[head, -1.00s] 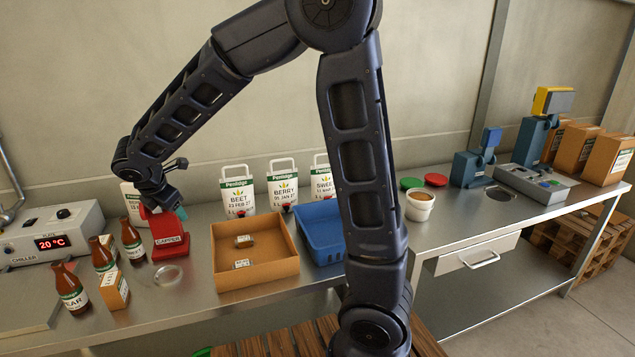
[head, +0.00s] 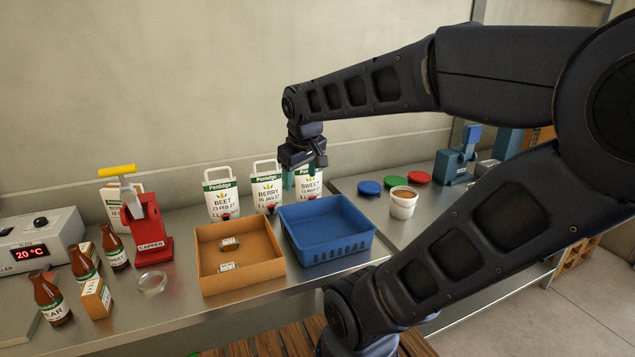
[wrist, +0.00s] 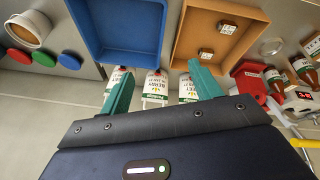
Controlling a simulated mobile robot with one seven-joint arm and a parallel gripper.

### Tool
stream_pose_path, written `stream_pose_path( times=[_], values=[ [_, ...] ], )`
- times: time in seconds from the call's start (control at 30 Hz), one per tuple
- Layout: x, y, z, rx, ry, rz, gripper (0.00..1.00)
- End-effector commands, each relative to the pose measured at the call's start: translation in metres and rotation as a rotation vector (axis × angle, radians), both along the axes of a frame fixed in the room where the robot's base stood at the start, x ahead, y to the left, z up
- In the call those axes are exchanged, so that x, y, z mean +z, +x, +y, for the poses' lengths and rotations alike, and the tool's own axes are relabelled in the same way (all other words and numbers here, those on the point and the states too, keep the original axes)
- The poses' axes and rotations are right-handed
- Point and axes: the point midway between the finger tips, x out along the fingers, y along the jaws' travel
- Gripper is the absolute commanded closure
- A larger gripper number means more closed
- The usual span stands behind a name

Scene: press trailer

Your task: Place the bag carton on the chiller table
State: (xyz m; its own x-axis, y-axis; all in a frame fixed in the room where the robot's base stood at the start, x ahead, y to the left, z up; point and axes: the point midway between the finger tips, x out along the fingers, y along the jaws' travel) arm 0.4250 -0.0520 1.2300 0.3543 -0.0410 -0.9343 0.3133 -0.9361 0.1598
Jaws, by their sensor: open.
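My gripper (head: 298,176) is open and empty, with teal fingers, at the back of the bench in front of the SWEET bag (head: 309,187). The white BERRY bag (head: 266,190) and BEET bag (head: 221,199) stand upright to its left. In the wrist view, the BERRY bag (wrist: 155,84) shows between the spread fingers (wrist: 161,88). A small brown carton (head: 96,298) stands by the bottles at left; I cannot tell which item is the bag carton. The chiller (head: 40,240) reads 20 °C at far left, with a flat plate (head: 20,328) in front.
An open brown box (head: 243,280) holds two small labelled items. A blue tray (head: 330,250) beside it is empty. A red capper (head: 150,235), brown bottles (head: 50,300) and a clear ring (head: 152,283) are at left. A white tub (head: 402,205) and coloured lids stand right of the tray.

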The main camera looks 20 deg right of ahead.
Motion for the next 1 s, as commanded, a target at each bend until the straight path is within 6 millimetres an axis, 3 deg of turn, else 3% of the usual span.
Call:
stream_pose_path(
  times=[0.1,0.3,1.0],
  values=[
    [-0.002,-0.024,-0.017,-0.160,0.081,-0.025,0.37],
    [-0.005,-0.044,-0.027,-0.299,0.160,-0.044,0.37],
    [-0.005,-0.046,-0.027,-0.317,0.170,-0.045,0.37]
  ],
)
